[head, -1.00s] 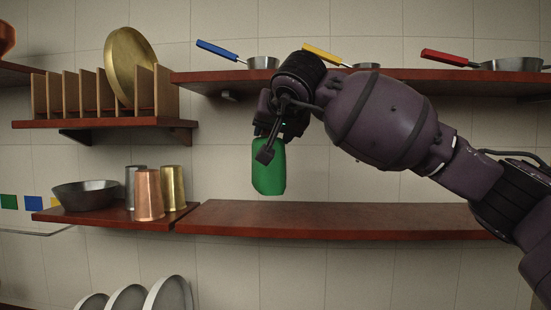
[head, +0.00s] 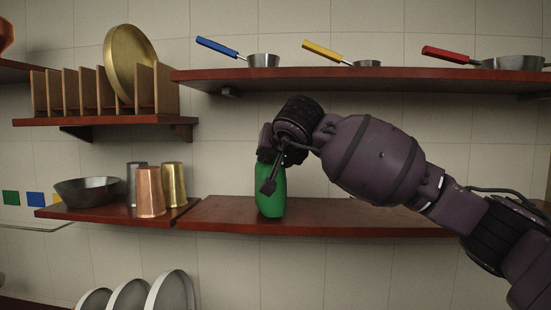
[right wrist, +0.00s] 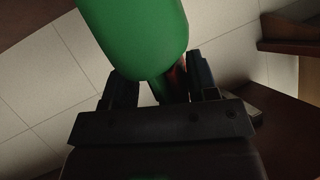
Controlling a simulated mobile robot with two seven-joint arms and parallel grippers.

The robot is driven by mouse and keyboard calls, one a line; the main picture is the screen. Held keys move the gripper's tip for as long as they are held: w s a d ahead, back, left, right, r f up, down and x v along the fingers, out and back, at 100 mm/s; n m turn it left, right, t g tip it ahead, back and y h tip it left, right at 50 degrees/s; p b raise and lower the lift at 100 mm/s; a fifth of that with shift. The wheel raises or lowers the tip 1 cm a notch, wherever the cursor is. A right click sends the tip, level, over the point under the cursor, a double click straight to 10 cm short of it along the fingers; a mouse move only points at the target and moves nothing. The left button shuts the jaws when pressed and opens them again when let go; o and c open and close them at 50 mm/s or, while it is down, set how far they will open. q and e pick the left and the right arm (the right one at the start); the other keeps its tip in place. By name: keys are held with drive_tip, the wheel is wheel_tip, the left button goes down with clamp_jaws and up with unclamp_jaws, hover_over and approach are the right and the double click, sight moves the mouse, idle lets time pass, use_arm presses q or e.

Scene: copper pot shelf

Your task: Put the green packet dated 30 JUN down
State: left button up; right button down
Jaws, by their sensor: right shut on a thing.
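The green packet (head: 271,200) is upright at the left end of the long lower shelf (head: 345,215) in the head view. Its bottom is at the shelf's surface; I cannot tell whether it touches. My right gripper (head: 269,172) is shut on its upper part, coming from above and the right. In the right wrist view the green packet (right wrist: 140,35) fills the top middle, between the two dark fingers of the right gripper (right wrist: 160,85). No date is readable on it. My left gripper is not in view.
A copper cup (head: 149,192), a gold cup (head: 173,185), a grey cup (head: 132,180) and a dark bowl (head: 87,191) stand on the shelf to the left. Pans, one with a yellow handle (head: 323,52), sit on the shelf above. The long lower shelf's middle is clear.

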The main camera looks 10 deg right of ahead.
drive_tip(key=shift+w+f, duration=0.2)
drive_tip(key=shift+f, duration=0.15)
drive_tip(key=shift+c, duration=1.9)
unclamp_jaws()
drive_tip(key=shift+f, duration=0.1)
drive_tip(key=b+v, duration=0.2)
drive_tip(key=v, duration=1)
drive_tip(key=shift+s, duration=0.1)
